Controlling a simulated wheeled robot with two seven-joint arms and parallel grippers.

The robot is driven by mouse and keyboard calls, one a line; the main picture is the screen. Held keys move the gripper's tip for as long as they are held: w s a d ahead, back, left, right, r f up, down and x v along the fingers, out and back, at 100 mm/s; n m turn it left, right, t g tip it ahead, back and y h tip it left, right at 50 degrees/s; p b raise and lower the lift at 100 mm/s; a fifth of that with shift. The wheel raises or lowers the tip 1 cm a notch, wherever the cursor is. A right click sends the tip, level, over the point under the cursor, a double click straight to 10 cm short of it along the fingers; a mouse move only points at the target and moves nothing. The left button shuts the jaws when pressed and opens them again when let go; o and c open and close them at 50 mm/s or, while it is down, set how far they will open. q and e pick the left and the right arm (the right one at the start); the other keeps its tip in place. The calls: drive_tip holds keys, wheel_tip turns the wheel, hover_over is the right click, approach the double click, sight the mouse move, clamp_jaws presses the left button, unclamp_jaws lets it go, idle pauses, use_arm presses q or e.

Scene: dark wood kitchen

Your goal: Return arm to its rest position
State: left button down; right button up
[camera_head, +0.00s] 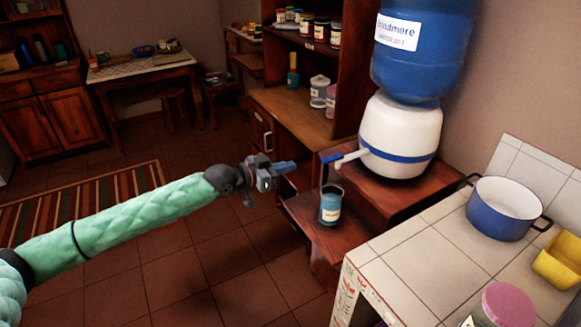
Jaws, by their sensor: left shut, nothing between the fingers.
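My left arm comes in from the left in a green quilted sleeve. My left gripper (284,168) is shut and empty, held in the air in front of the wooden cabinet. It is left of the water dispenser (398,137) and its tap, apart from both as far as the view shows. A blue cup (330,207) with a pale label stands on the low wooden step below the tap, to the right of and below the gripper. My right gripper is not in view.
A tiled counter (420,262) at the right holds a blue pot (503,208), a yellow container (560,262) and a pink-lidded jar (502,306). A wooden cabinet (290,112) with jars stands behind the gripper. The tiled floor (180,262) below my arm is clear.

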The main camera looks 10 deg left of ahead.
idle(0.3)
use_arm(q)
wheel_tip(320, 180, down, 5)
drive_tip(key=a+g+y, duration=0.2)
drive_tip(key=y, duration=0.1)
drive_tip(key=w+a+r+m+t+y, duration=0.1)
drive_tip(key=a+r+t+y, duration=0.1)
drive_tip(key=a+r+y, duration=0.3)
drive_tip(key=s+a+f+n+g+y, duration=0.25)
drive_tip(key=s+f+n+y, duration=0.4)
drive_tip(key=s+f, duration=1.55)
drive_tip(key=s+d+f+n+g+h, duration=0.1)
drive_tip(key=s+f+g, duration=0.2)
drive_tip(key=s+f, duration=0.5)
drive_tip(key=s+d+f+n+g+h, duration=0.1)
drive_tip(key=s+d+f+n+g, duration=0.1)
drive_tip(key=s+f, duration=0.7)
drive_tip(key=s+g, duration=0.1)
drive_tip(key=s, duration=0.6)
drive_tip(key=shift+d+f, duration=0.25)
drive_tip(key=shift+d, duration=0.05)
